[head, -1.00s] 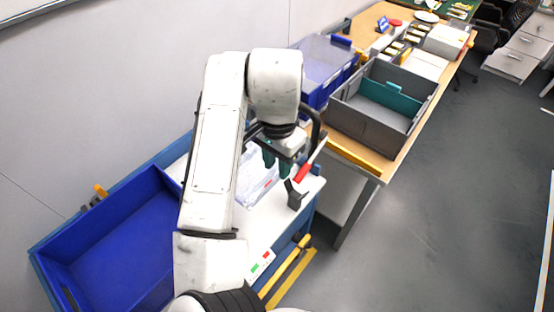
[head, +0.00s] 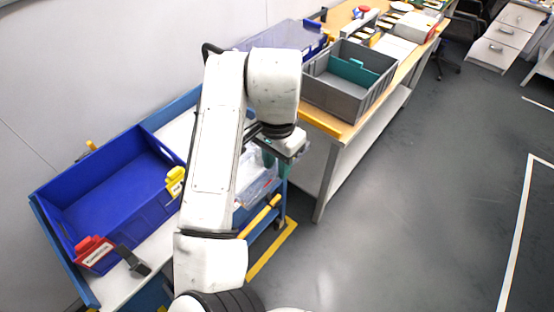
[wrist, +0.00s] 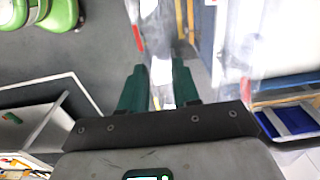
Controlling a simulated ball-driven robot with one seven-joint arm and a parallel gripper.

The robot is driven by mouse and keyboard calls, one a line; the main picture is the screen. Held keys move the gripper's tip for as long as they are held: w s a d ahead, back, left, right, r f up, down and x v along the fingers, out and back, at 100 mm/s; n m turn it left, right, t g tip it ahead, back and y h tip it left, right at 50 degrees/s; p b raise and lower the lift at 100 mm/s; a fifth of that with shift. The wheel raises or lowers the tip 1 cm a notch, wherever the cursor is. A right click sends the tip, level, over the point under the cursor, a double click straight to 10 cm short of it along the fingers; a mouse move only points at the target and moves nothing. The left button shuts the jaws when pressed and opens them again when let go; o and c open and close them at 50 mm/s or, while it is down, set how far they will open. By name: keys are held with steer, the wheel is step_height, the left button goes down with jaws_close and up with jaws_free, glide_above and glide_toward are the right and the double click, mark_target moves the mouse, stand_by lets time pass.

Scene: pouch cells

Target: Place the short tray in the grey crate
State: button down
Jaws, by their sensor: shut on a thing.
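My gripper (wrist: 160,84) is shut on a clear plastic tray, with its two dark green fingers either side of a pale strip (wrist: 162,88). In the head view the clear tray (head: 256,178) hangs under the gripper, partly hidden by my arm, near the blue cart's end. I cannot tell its full length. The grey crate (head: 318,96) stands on the wooden table to the right of and beyond my gripper. It has an open top and a teal divider or panel (head: 354,71) inside. The gripper is apart from the crate.
A blue bin (head: 115,190) sits on the cart at left, with a red clip (head: 93,250) and a yellow clip (head: 175,182) on its rim. A blue container with a clear lid (head: 272,36) is left of the crate. Open grey floor (head: 420,200) lies at right.

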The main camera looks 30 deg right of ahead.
steer(key=s+f+n, duration=0.2)
steer(key=f+n, duration=0.5)
steer(key=f, duration=1.1)
steer(key=s+f+n, duration=0.3)
steer(key=f+n, duration=0.4)
steer(key=f, duration=1.1)
steer(key=shift+s+a, duration=0.3)
steer(key=shift+a, duration=0.15)
steer(key=shift+s+f, duration=0.1)
